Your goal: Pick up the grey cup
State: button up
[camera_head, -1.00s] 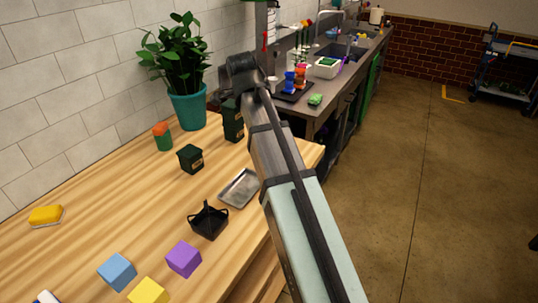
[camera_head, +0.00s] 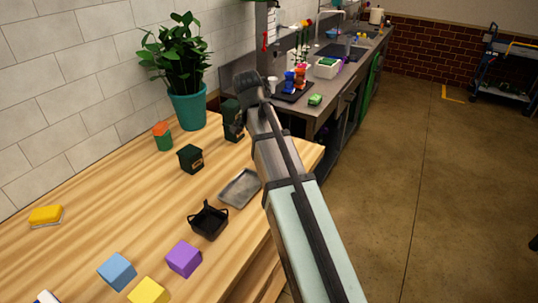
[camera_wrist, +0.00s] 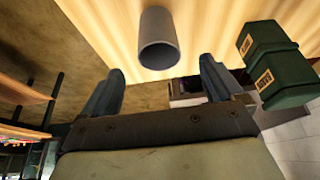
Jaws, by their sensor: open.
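The grey cup (camera_wrist: 158,40) shows in the wrist view at top centre, against the pale wooden table. Its round end faces the camera. My gripper (camera_wrist: 161,66) is open and empty, with one finger on each side of the cup's line and the cup just beyond the fingertips. I see no contact between fingers and cup. In the head view I cannot make out the cup on the table, and my arm blocks part of that area. My gripper's fingers are also hidden there.
Dark green stacked tins (camera_wrist: 272,65) stand close beside the cup; they also show in the head view (camera_head: 232,120). A metal tray (camera_head: 240,188), black basket (camera_head: 208,222), small dark green pot (camera_head: 190,159) and teal plant pot (camera_head: 188,107) stand on the table (camera_head: 100,215).

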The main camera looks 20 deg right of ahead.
jog(key=shift+x, duration=4.55)
jog(key=shift+s, duration=0.1)
jog(key=shift+c, duration=0.3)
jog(key=c, duration=1.1)
